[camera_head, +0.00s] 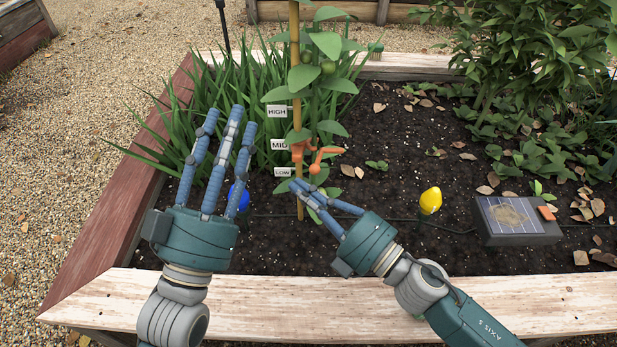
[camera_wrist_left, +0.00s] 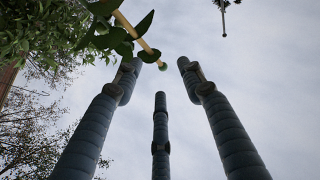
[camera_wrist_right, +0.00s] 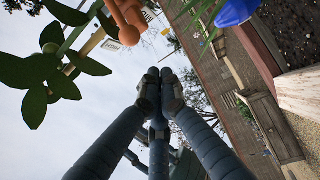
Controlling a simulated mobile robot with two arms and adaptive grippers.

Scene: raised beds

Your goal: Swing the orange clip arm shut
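The orange clip (camera_head: 318,158) sits at the bamboo stake (camera_head: 295,60), just below the MID label. Its arm sticks out to the right of the stake and looks open. A leafy plant stem (camera_head: 315,110) stands beside the stake. My right gripper (camera_head: 294,187) is shut and empty, its fingertips together just below the clip, near the LOW label. In the right wrist view the clip (camera_wrist_right: 127,22) shows above and left of the closed fingertips (camera_wrist_right: 160,76), apart from them. My left gripper (camera_head: 231,118) is open and empty, its three fingers pointing up, left of the stake.
HIGH (camera_head: 277,111), MID (camera_head: 279,145) and LOW (camera_head: 283,172) labels are along the stake. A blue light (camera_head: 239,196) is behind my left fingers. A yellow light (camera_head: 430,200) and a solar panel box (camera_head: 515,219) stand to the right. The wooden bed edge (camera_head: 270,299) runs in front.

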